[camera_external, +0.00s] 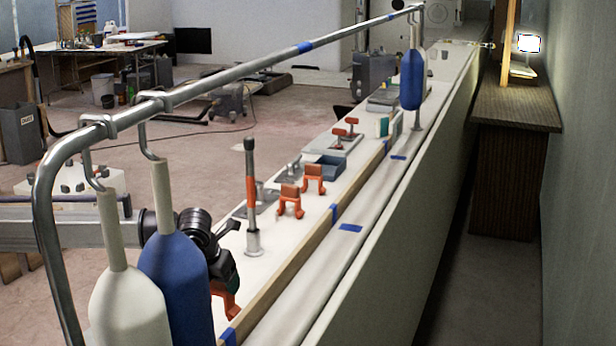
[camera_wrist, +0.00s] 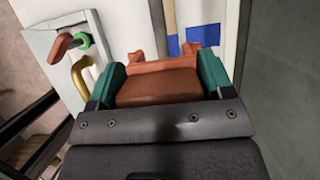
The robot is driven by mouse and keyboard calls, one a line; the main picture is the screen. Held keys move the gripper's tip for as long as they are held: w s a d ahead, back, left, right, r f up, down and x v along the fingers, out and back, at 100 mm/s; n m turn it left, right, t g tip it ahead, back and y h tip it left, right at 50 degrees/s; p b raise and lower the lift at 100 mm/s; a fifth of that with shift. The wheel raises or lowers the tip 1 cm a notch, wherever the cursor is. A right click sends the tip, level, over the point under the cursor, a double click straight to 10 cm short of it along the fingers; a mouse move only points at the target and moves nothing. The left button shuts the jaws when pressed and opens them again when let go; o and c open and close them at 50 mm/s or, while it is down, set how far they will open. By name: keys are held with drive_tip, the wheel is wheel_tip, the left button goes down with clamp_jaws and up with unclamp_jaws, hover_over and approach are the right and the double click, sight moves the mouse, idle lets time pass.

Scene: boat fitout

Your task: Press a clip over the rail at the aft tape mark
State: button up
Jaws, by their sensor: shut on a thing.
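My gripper (camera_wrist: 160,82) has its two teal fingers shut on an orange clip (camera_wrist: 158,86), seen in the wrist view with two prongs pointing away. In the external view my dark wrist is partly hidden behind a blue fender, and a piece of orange (camera_external: 228,302) shows below it, low near the deck. The steel rail (camera_external: 225,78) runs above the deck from the near bend to the far end. Blue tape (camera_external: 305,47) wraps the rail mid-length, with another blue mark (camera_external: 397,5) near the far end. I cannot tell which is aft.
A white fender (camera_external: 130,295) and a blue fender (camera_external: 178,280) hang at the near end, another blue fender (camera_external: 411,78) farther off. Blue tape (camera_external: 350,228) marks the ledge.

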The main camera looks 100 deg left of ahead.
drive_tip(key=shift+f+b, duration=4.3)
drive_tip(key=shift+f, duration=0.25)
drive_tip(key=shift+d+f+b, duration=0.1)
drive_tip(key=shift+f+b, duration=1.1)
drive_tip(key=shift+b, duration=0.05)
drive_tip(key=o, duration=1)
drive_tip(key=w+p+v, duration=0.1)
drive_tip(key=p+v, duration=0.9)
drive_tip(key=v, duration=0.1)
drive_tip(key=s+d+n+h+p, duration=0.1)
drive_tip(key=s+d+n, duration=0.5)
drive_tip(key=s, duration=0.6)
drive_tip(key=s+d+n+h, duration=0.2)
drive_tip(key=s+d+n, duration=0.5)
drive_tip(key=s, duration=0.5)
drive_tip(key=s+d+r+n+g+h+p, duration=0.1)
drive_tip(key=s+d+n, duration=0.6)
drive_tip(key=s, duration=0.6)
drive_tip(key=shift+s+d+p, duration=0.15)
drive_tip(key=shift+p, duration=0.2)
